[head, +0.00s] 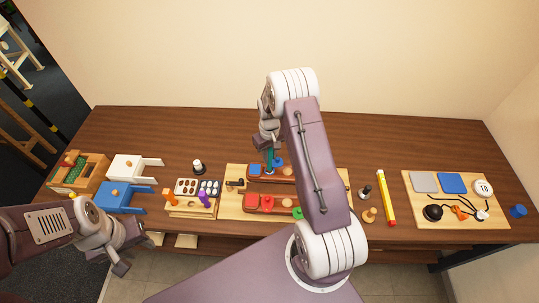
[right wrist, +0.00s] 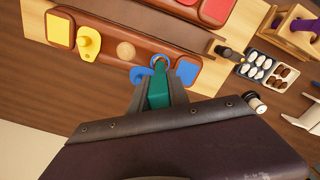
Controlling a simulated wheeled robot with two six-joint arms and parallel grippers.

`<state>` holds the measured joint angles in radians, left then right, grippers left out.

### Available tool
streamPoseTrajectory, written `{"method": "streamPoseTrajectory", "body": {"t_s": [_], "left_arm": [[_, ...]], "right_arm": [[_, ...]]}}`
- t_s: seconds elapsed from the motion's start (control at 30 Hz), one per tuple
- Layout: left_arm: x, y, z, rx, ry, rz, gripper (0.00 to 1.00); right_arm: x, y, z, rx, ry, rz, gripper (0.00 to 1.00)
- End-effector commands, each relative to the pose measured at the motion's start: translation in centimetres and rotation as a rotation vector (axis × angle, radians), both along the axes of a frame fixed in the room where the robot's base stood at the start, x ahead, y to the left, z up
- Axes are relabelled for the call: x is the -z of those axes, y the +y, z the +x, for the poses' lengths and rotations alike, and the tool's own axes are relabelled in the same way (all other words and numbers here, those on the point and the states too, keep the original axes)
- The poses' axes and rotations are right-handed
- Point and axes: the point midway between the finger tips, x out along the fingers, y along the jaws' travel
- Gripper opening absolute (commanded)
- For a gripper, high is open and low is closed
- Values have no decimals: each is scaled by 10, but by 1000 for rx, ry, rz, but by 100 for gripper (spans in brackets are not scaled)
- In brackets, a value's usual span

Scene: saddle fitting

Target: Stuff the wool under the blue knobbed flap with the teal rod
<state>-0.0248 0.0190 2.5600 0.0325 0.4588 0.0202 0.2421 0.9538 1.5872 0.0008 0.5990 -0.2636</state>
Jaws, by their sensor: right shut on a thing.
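My right gripper (right wrist: 158,86) is shut on the teal rod (right wrist: 159,92), which points down at the brown padded block (right wrist: 108,48). The rod's tip is beside the blue knobbed flap (right wrist: 141,74), close to its rounded end; I cannot tell whether they touch. The flap is partly hidden by a finger. A square blue pad (right wrist: 188,70) lies just right of the rod in the right wrist view. I cannot make out the wool for certain. In the head view the teal rod (head: 269,156) stands over the block. My left gripper (head: 132,256) is empty and looks open, off the table's front left.
A yellow knobbed flap (right wrist: 88,42) and a round tan disc (right wrist: 126,50) sit on the same block. A block with red pads (head: 251,203) lies nearer the front edge. A sorting tray (head: 186,210) stands left, a wired board (head: 456,212) right. The table's back is clear.

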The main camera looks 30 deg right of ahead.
Motion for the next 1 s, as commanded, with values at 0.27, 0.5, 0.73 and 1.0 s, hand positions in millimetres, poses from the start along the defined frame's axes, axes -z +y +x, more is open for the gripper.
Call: {"method": "streamPoseTrajectory", "body": {"t_s": [0.27, 0.5, 0.73, 1.0], "left_arm": [[5, 0, 0, 0, 0, 0, 36], [9, 0, 0, 0, 0, 0, 36], [12, 0, 0, 0, 0, 0, 36], [16, 0, 0, 0, 0, 0, 36]], "right_arm": [[6, 0, 0, 0, 0, 0, 0], [11, 0, 0, 0, 0, 0, 0], [16, 0, 0, 0, 0, 0, 0], [21, 0, 0, 0, 0, 0, 0]]}}
